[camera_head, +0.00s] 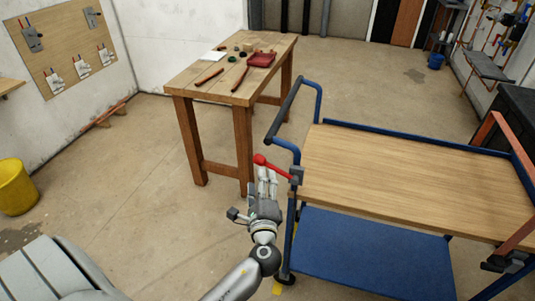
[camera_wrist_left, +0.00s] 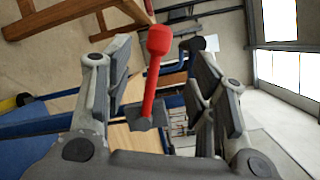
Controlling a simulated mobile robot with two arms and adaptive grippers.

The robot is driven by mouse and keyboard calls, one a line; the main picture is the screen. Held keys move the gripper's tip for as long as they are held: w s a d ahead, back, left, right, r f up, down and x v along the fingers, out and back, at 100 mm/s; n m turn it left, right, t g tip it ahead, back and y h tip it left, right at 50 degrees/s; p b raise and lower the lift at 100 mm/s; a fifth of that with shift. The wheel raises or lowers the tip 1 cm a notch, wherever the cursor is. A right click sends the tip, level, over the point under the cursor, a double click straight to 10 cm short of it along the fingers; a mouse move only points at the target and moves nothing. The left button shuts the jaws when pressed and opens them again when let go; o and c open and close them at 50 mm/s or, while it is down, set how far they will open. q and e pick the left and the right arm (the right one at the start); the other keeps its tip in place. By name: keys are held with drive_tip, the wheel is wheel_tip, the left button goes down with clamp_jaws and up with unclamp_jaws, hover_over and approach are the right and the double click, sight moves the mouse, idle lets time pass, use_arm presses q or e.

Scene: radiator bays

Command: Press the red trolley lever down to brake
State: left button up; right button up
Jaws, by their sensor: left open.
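The red trolley lever (camera_head: 272,166) sticks out up and left from a dark bracket (camera_head: 296,175) at the near left corner of the blue trolley (camera_head: 293,225), its round knob at the free end. My left gripper (camera_head: 267,177) is open beside the lever, with its fingertips just below the knob in the head view. In the left wrist view the lever (camera_wrist_left: 149,85) shows between the two spread fingers (camera_wrist_left: 150,65), without visible contact. Its knob is toward the top of that view. My right gripper is out of view.
The trolley has a wooden top (camera_head: 410,175) and a blue lower shelf (camera_head: 360,250). A wooden workbench (camera_head: 180,88) with tools stands behind it to the left. A yellow bucket (camera_head: 15,188) is at the far left. Open floor lies between bucket and bench.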

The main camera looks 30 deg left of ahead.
sight(260, 164)
use_arm(q)
drive_tip(key=p+x, duration=0.1)
drive_tip(key=x, duration=0.3)
drive_tip(key=shift+w+a+r, duration=0.15)
drive_tip(key=shift+w+a, duration=0.1)
drive_tip(key=shift+a, duration=0.1)
drive_tip(key=x, duration=0.3)
drive_tip(key=shift+w+a+f+p, duration=0.15)
drive_tip(key=shift+w+f+p, duration=0.1)
drive_tip(key=shift+w+p, duration=0.15)
drive_tip(key=shift+w+a, duration=0.35)
drive_tip(key=shift+w, duration=0.1)
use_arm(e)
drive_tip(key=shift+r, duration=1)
use_arm(q)
drive_tip(key=shift+c, duration=0.3)
clamp_jaws()
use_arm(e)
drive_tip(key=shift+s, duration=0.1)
